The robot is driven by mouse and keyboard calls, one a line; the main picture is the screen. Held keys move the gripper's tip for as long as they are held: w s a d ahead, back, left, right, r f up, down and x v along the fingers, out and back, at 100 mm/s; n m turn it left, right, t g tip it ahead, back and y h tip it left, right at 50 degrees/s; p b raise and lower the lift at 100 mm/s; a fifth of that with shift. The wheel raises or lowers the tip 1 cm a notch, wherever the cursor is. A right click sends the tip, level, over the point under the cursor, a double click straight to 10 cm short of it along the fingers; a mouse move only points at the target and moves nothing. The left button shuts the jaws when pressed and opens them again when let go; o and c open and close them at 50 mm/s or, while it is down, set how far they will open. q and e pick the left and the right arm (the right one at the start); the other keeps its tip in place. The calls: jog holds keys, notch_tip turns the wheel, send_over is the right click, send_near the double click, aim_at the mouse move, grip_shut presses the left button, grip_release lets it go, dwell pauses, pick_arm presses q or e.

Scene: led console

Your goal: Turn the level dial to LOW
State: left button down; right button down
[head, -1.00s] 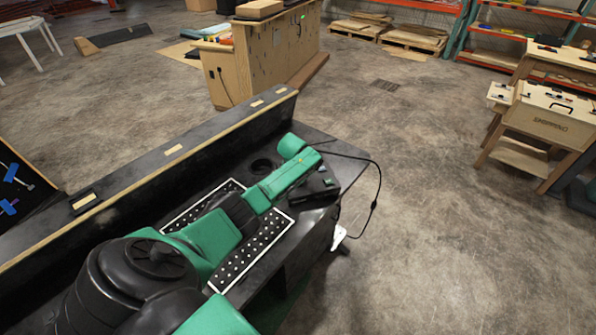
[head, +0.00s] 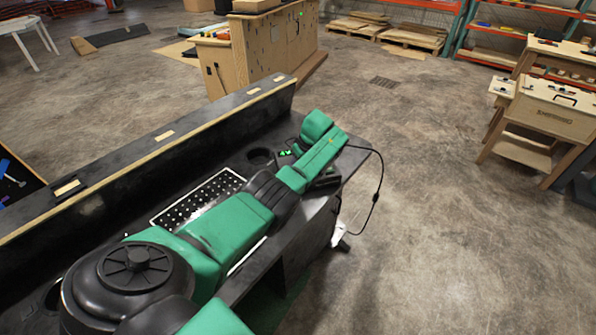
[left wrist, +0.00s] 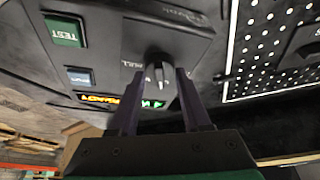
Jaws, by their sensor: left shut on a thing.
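The black console (left wrist: 105,45) fills the upper left of the left wrist view, seen upside down. Its level dial (left wrist: 158,68) is a dark knob with a pale pointer, beside a partly hidden label. My left gripper (left wrist: 157,80) is shut on the dial, one finger on each side. A lit display strip (left wrist: 115,100) in orange and green lies beside it, partly behind a finger. A green TEST button (left wrist: 65,30) and a bluish button (left wrist: 79,77) are on the console. In the head view my left arm covers most of the console; a little green lit text (head: 286,153) shows.
A perforated panel (head: 196,200) with a white border lies on the black desk (head: 222,160), partly under my arm. A round black holder (head: 261,157) stands near the console. A raised ledge (head: 130,160) runs along the desk's far side. A cable (head: 378,180) hangs off the right edge.

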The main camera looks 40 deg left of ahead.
pick_arm(q)
jog(key=shift+n+b, duration=0.5)
jog(key=shift+c, duration=1.8)
grip_release()
jog(key=p+v, duration=0.1)
jog(key=v, duration=0.2)
jog(key=shift+w+r+p, duration=0.15)
jog(key=shift+r+p, duration=0.05)
jog(key=shift+p, duration=0.2)
jog(key=w+b+v, duration=0.1)
jog(key=v, duration=1)
jog(key=shift+s+d, duration=0.3)
jog(key=shift+s, duration=0.15)
